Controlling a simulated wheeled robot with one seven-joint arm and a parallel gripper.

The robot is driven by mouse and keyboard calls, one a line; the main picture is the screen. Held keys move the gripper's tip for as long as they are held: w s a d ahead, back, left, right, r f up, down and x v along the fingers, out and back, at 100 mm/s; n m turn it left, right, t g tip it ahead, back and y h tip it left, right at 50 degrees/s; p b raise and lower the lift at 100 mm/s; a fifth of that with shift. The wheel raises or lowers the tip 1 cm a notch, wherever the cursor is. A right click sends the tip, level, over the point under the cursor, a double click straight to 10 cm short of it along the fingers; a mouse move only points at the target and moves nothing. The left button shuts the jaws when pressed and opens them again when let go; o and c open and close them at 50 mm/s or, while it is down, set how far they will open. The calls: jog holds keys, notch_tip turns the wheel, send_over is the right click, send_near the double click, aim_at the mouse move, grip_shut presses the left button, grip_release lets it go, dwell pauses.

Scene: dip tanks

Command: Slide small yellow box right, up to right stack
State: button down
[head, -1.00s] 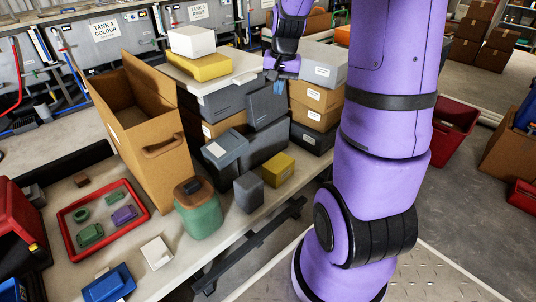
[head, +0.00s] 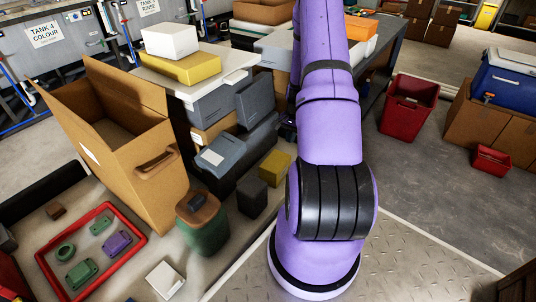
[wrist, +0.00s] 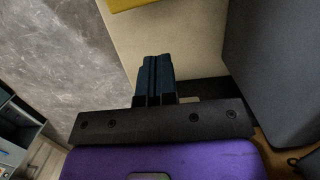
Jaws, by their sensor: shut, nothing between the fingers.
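The small yellow box (head: 275,168) stands on the pale table near its front edge, just behind and right of a small dark grey box (head: 252,197). In the wrist view a yellow piece (wrist: 122,4), probably this box, shows at the top edge. The right stack is mostly hidden behind my arm; its grey top box (head: 274,48) shows to the left of the arm. My gripper (wrist: 154,72) is shut and empty, its blue fingers over the pale table top, apart from the yellow piece. In the head view my arm hides the fingers.
Large dark grey boxes (head: 256,101) stand behind the yellow box; a dark grey face (wrist: 275,65) fills the wrist view's right side. A board (head: 223,82) carries a bigger yellow box (head: 180,68) and a white box (head: 170,39). Concrete floor (wrist: 60,50) lies beyond the table edge.

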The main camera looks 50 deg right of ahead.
aim_at(273, 162)
jog(key=a, duration=0.8)
jog(key=s+a, duration=0.1)
jog(key=a, duration=0.3)
jog(key=shift+f, duration=0.75)
jog(key=shift+s+f, duration=0.1)
jog(key=shift+f, duration=0.05)
jog(key=d, duration=1.5)
jog(key=shift+w+d, duration=0.3)
jog(key=shift+w, duration=0.15)
